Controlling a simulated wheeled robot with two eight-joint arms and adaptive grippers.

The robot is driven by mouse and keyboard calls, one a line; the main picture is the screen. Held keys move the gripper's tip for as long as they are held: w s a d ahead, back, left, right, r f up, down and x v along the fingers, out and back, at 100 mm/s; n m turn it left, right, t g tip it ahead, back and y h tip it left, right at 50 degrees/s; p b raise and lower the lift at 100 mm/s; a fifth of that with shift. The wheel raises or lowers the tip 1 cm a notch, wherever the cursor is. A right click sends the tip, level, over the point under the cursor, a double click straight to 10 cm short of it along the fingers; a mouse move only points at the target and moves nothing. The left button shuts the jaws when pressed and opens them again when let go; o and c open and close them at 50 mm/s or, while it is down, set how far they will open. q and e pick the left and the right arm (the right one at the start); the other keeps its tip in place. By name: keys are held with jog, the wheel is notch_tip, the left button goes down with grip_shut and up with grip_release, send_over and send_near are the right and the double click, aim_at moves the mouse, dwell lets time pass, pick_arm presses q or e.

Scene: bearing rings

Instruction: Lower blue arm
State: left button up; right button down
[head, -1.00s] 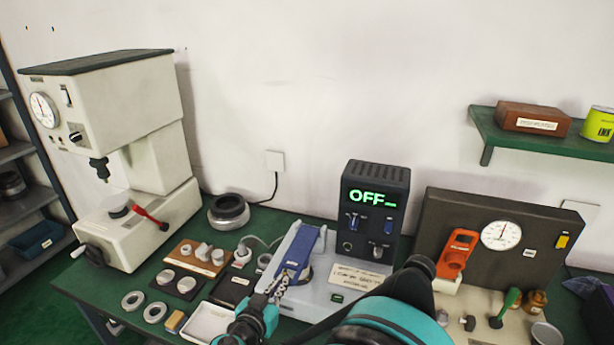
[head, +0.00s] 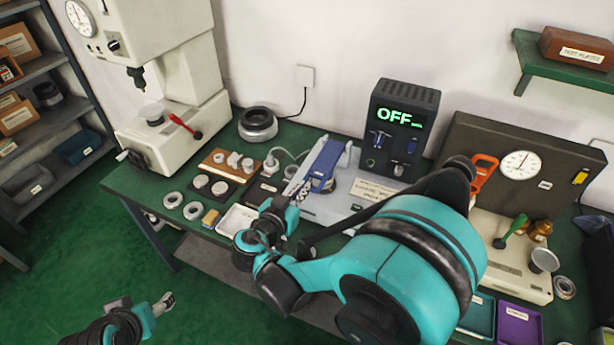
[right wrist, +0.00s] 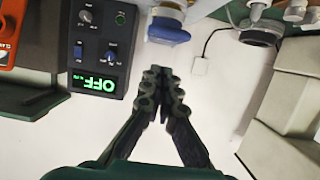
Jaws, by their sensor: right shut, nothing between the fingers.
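The blue arm (head: 325,160) is a flat blue bar on the pale grey unit (head: 345,193), left of the dark box reading OFF. A dark round part shows beside its lower end; I cannot tell its exact tilt. Its blue end also shows at the top of the right wrist view (right wrist: 168,34). My right gripper (head: 303,187) is shut and empty, close to the near end of the blue arm in the head view. In the right wrist view its fingertips (right wrist: 165,75) meet below the blue end, apart from it in the picture. My left gripper (head: 166,303) is over the floor, small in view.
The OFF control box (head: 398,128) stands behind. A press (head: 165,75) stands left, with rings, a wooden block (head: 231,163) and a white tray (head: 237,221) before it. A gauge board (head: 500,150) stands right. My right arm hides much of the front bench.

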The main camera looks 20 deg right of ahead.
jog(key=s+a+p, duration=0.1)
jog(key=s+a, duration=0.3)
jog(key=a, duration=0.1)
jog(key=shift+s+a, duration=0.3)
jog(key=shift+a, duration=0.1)
jog(key=shift+s+r, duration=0.1)
